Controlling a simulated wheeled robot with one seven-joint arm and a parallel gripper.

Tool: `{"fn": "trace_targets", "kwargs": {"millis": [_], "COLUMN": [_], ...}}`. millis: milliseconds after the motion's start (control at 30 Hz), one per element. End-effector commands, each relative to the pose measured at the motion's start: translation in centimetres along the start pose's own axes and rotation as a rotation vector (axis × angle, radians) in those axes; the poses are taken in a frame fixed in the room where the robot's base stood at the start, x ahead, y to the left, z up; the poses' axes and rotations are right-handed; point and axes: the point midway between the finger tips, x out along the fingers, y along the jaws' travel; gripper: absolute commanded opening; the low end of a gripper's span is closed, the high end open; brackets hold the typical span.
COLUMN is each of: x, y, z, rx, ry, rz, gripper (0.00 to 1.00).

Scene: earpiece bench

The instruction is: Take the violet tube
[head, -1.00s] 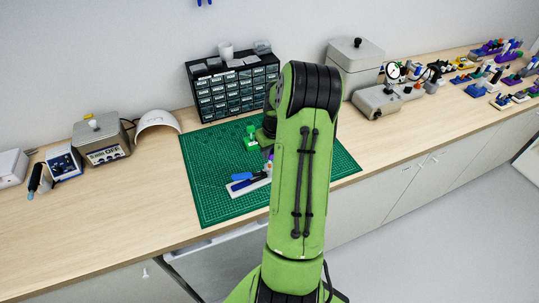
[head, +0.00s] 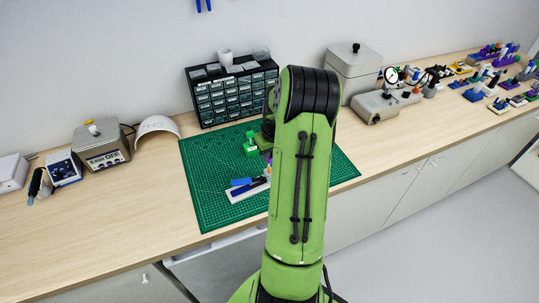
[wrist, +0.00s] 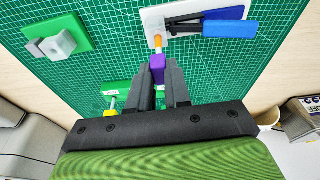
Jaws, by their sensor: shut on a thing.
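The violet tube (wrist: 157,68) sits between the fingertips of my gripper (wrist: 160,82) in the wrist view. The gripper is shut on its sides. An orange-tipped piece (wrist: 158,42) shows just beyond the tube, at the edge of a white tray (wrist: 150,20). I cannot tell whether the tube touches the tray or that piece. In the head view my arm hides the gripper and most of the tube's surroundings; the tray (head: 240,195) shows left of the arm.
The tray holds a blue piece (wrist: 230,29) and dark parts. A green block with grey parts (wrist: 65,35) stands on the green cutting mat (head: 205,205). Another green part (wrist: 117,87) lies near the left finger. A drawer cabinet (head: 232,95) stands behind the mat.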

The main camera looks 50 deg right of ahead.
Motion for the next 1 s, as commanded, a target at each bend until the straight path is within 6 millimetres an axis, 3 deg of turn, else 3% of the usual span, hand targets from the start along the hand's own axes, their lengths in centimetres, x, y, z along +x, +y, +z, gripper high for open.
{"fn": "trace_targets", "kwargs": {"millis": [800,1000], "x": [-2.2,-4.0], "y": [0.0,0.0], "z": [-0.5,-0.8], "rx": [0.001,0.000], "ry": [0.000,0.001], "rz": [0.001,0.001], "gripper": [0.00,0.00]}}
